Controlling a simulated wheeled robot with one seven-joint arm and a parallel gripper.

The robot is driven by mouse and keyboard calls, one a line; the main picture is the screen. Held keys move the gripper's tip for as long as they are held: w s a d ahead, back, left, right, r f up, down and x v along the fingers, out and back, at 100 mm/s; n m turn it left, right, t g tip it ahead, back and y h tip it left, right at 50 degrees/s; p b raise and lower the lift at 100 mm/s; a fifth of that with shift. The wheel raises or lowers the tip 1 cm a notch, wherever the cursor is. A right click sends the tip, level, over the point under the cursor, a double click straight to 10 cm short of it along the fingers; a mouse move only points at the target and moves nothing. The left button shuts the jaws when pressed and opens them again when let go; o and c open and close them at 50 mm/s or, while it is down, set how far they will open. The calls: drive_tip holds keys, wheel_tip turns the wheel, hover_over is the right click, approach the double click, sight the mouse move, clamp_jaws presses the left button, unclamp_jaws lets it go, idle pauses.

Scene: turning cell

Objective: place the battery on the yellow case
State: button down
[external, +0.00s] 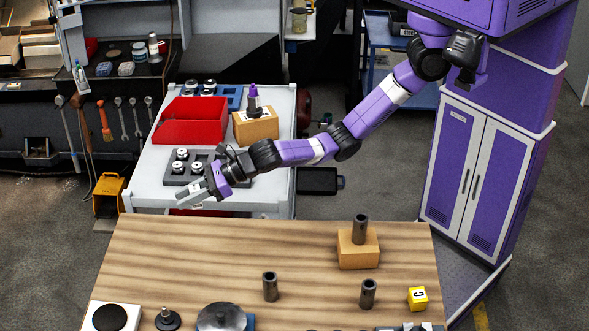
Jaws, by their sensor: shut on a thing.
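My gripper (192,197) is over the near left part of the grey cart, close to the far edge of the wooden table. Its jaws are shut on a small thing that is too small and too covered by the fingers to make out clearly. I cannot pick out a battery anywhere else. A yellow cube marked C (418,298) stands at the right of the wooden table, well away from my gripper. A yellow case-like object (109,195) with a dark front is on the floor left of the cart. I cannot tell which is the yellow case.
The grey cart (155,172) bears a red bin (190,122), a dark tray of parts (178,179) and a tan block (255,126). The wooden table (200,245) holds dark cylinders (270,287), (368,294), another tan block (358,252) and a round metal part (222,317). Its far left is clear.

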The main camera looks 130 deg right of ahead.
drive_tip(key=s+a+n+t+y+p, duration=0.1)
drive_tip(key=s+a+n+y, duration=0.2)
drive_tip(key=a, duration=1.8)
drive_tip(key=s+a+n+y, duration=0.3)
drive_tip(key=a+y, duration=0.1)
drive_tip(key=a, duration=1.6)
wheel_tip(320, 180, up, 7)
drive_tip(key=n+y, duration=0.4)
hover_over(416, 302)
wheel_tip(416, 302, down, 20)
drive_tip(key=shift+f, duration=0.2)
